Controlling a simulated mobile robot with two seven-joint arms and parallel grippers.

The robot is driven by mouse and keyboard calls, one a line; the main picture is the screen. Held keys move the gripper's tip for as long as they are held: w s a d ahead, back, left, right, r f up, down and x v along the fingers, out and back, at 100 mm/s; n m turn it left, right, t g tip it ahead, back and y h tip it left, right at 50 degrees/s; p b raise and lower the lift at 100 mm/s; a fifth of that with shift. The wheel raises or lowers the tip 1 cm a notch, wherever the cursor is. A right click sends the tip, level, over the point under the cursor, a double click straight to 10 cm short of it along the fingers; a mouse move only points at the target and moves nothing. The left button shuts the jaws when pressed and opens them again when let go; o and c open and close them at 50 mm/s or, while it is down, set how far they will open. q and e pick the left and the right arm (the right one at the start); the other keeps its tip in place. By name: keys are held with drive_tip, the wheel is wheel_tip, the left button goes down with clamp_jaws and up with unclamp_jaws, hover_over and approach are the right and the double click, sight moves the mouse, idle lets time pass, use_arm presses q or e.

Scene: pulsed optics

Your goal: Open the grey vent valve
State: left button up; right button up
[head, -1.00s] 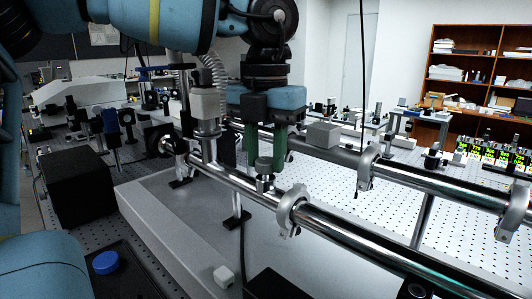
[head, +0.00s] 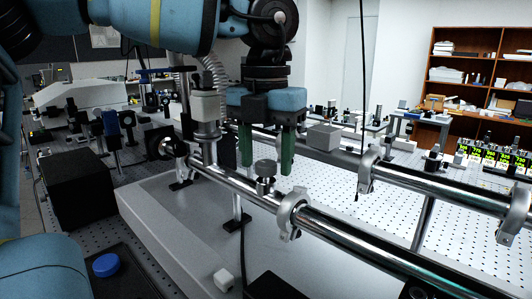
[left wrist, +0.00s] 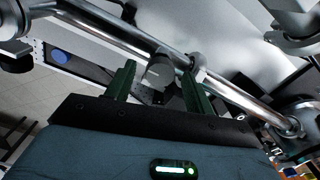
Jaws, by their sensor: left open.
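The grey vent valve (head: 265,170) is a small knob on a short stem on the nearer shiny steel pipe (head: 330,227). My left gripper (head: 266,168) points down over it with two green fingers spread apart, one to each side of the knob. In the left wrist view the grey knob (left wrist: 160,73) shows between the fingertips of the left gripper (left wrist: 158,78), with a visible gap to the right finger. Nothing is held. My right gripper is not in view.
A second steel pipe (head: 420,187) runs behind, with ring clamps on both. A grey gauge body (head: 205,105) stands on the pipe left of my gripper. A black box (head: 75,188) and blue button (head: 106,264) are at left. A perforated table (head: 450,240) lies beyond.

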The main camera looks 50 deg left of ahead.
sight(266, 163)
use_arm(q)
wheel_tip(266, 163, up, 8)
drive_tip(key=shift+f+p, duration=0.1)
drive_tip(key=shift+p, duration=0.2)
idle(0.5)
